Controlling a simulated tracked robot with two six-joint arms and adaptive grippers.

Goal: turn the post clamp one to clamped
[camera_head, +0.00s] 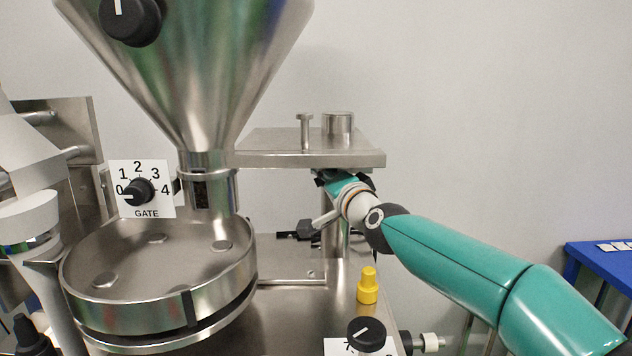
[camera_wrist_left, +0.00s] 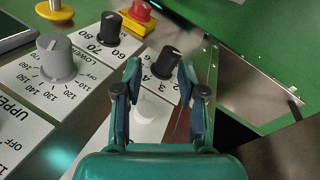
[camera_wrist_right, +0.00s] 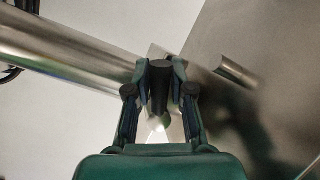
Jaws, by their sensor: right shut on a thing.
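A steel post (camera_head: 335,243) stands under the flat steel plate in the head view. It runs in from the upper left as a wide cylinder in the right wrist view (camera_wrist_right: 75,52). My right gripper (camera_head: 343,181) is just under the plate by the top of the post. In the right wrist view its fingers (camera_wrist_right: 160,75) are shut on a black clamp handle (camera_wrist_right: 159,92), beside the post. The clamp's body is largely hidden. My left gripper (camera_wrist_left: 158,78) is open and empty over a control panel.
The steel plate (camera_head: 300,157) is close above my right gripper. A hopper (camera_head: 205,75) and round pan (camera_head: 155,265) stand to the left. A yellow fitting (camera_head: 368,287) and a black knob (camera_head: 366,333) are below. The panel under my left gripper carries several knobs (camera_wrist_left: 166,62).

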